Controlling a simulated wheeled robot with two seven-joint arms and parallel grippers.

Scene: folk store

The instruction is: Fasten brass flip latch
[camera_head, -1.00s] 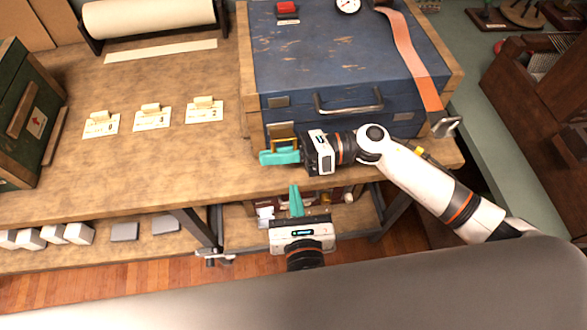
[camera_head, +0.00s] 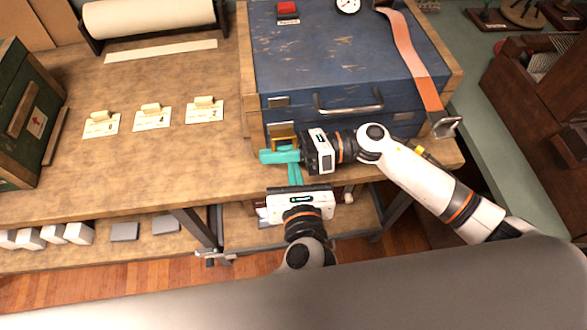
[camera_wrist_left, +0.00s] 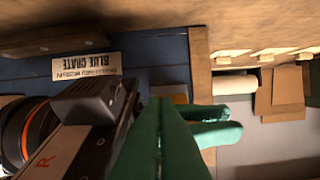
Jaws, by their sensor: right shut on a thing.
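The blue crate (camera_head: 340,60) stands on the wooden workbench with its handle side facing me. A brass flip latch (camera_head: 283,142) shows as a small loop on its front, left of the handle. My right gripper (camera_head: 278,156) comes from the right, shut on the latch's lower part, which its teal fingers hide. My left gripper (camera_head: 295,172) comes up from below, its fingers together and overlapping the right fingers in the picture; whether they touch is unclear. The left wrist view shows the left fingers (camera_wrist_left: 162,135) close to the right gripper's fingers (camera_wrist_left: 218,128).
The crate's front handle (camera_head: 348,107) is just right of the latch. An orange strap (camera_head: 408,50) hangs over the crate's right side to a metal buckle (camera_head: 446,126). Cards with wooden blocks (camera_head: 151,119) lie on the left bench, with clear wood around them.

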